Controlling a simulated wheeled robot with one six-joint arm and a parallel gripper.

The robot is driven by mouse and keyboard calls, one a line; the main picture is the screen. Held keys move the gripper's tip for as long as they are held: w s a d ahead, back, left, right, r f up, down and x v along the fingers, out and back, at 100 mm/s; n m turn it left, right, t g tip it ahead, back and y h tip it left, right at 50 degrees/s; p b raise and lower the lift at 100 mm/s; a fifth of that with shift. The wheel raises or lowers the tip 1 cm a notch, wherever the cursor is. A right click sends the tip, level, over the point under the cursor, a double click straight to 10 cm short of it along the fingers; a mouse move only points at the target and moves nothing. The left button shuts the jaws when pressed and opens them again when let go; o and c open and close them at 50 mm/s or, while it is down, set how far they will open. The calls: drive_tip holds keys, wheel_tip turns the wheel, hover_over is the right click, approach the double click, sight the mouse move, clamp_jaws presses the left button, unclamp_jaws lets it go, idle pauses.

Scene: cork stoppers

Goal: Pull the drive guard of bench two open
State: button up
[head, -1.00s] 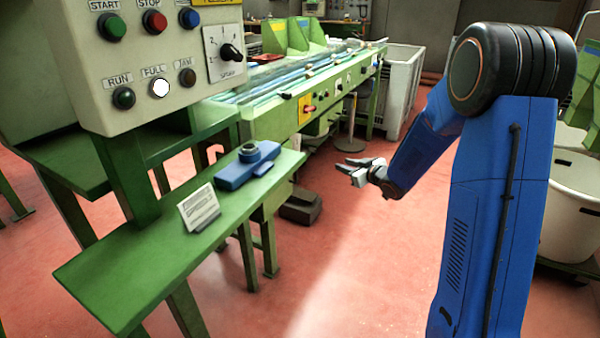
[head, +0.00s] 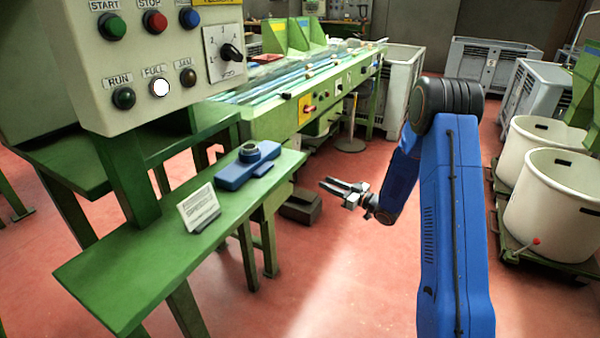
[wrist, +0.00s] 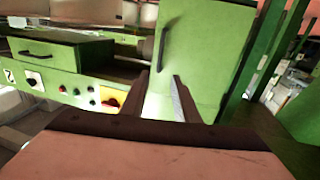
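In the wrist view, a green door panel (wrist: 205,50) with a vertical black handle (wrist: 162,47) is ahead of my gripper (wrist: 161,85) and looks shut. To its left is a green box front with a horizontal black handle (wrist: 36,54), above a panel with a plate that seems to read 2 (wrist: 9,76). No label shows which one is the drive guard. My gripper is open and empty, its two dark fingers apart, touching neither handle. In the head view my gripper (head: 343,186) hangs over the floor, right of the green bench (head: 270,122).
A control box (head: 150,60) and a green shelf (head: 130,270) with a blue device (head: 247,168) and a card (head: 199,208) stand at left. White tubs (head: 555,205) stand at right. A stand (head: 351,140) is by the bench.

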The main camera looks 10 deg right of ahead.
drive_tip(key=x, duration=1.5)
drive_tip(key=shift+c, duration=0.7)
clamp_jaws()
